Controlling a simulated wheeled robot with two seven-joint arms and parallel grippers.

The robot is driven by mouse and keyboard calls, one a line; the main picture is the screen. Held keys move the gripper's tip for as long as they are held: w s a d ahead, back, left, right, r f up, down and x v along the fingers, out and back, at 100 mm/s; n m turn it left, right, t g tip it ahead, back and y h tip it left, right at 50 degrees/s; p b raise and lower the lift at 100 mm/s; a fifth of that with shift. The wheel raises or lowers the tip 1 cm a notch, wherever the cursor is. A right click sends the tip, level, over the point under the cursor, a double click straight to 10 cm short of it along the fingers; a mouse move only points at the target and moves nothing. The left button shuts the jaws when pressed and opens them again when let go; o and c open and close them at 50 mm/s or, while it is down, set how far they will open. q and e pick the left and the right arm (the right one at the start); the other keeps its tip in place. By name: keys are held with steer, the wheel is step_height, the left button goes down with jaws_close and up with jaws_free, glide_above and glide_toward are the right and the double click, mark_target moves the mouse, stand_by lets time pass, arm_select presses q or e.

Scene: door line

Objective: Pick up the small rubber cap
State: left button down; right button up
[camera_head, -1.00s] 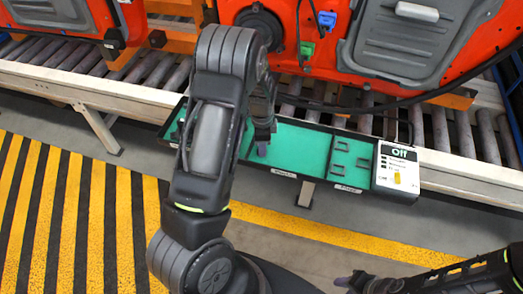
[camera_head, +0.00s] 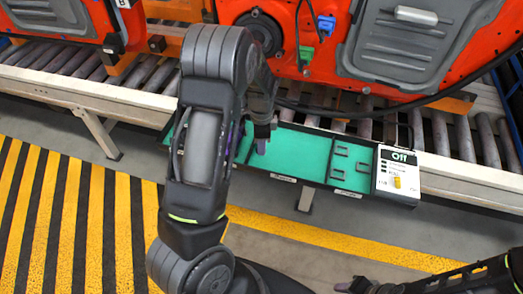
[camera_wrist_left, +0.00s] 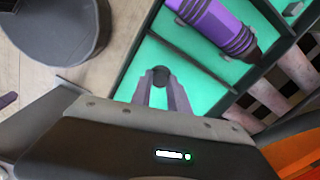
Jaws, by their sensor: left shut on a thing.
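The small rubber cap (camera_wrist_left: 160,76) is a round dark piece. In the left wrist view it sits between the fingertips of my left gripper (camera_wrist_left: 161,88), which is shut on it over the green tray floor. In the head view my left gripper (camera_head: 261,146) is over the middle of the green tray (camera_head: 300,152), and the cap is too small to make out there. I cannot tell whether the cap is clear of the tray. Part of my right gripper (camera_head: 345,286) shows at the bottom edge, and its jaws cannot be read.
A purple tool (camera_wrist_left: 212,22) lies in a neighbouring tray compartment. A white control box marked "Off" (camera_head: 398,174) with a yellow switch stands at the tray's right end. Orange doors (camera_head: 330,30) and a roller conveyor (camera_head: 70,62) stand behind. A black cable (camera_head: 370,108) runs above the tray.

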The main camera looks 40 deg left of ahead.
arm_select(q)
step_height(320, 180, up, 7)
steer(key=shift+f+b, duration=0.2)
steer(key=shift+b, duration=0.1)
steer(key=c, duration=1.8)
jaws_free()
jaws_close()
steer(key=shift+f, duration=0.1)
